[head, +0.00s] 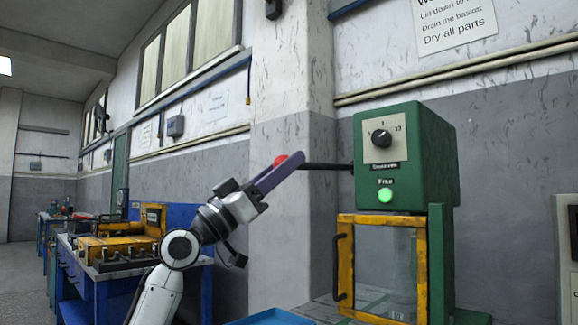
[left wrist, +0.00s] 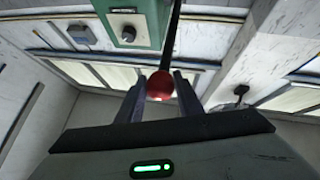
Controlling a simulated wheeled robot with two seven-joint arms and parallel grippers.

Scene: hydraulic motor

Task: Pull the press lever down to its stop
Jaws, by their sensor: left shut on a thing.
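The press is a green housing (head: 405,155) with a dark dial (head: 381,138) and a lit green button (head: 386,195). Its black lever (head: 330,166) sticks out to the left, about level, and ends in a red knob (head: 280,160). My left gripper (head: 291,166) reaches up from the lower left and is shut on the knob, which its purple-grey fingers partly hide. In the left wrist view the red knob (left wrist: 160,86) sits between the two fingers, with the lever (left wrist: 172,45) running up from it. My right gripper is not in view.
Below the housing stands a yellow-framed clear guard door (head: 345,270) with a black handle. A blue tray (head: 272,318) shows at the bottom edge. A blue workbench (head: 90,270) with yellow equipment stands at the left. A wall pillar (head: 290,90) rises behind the lever.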

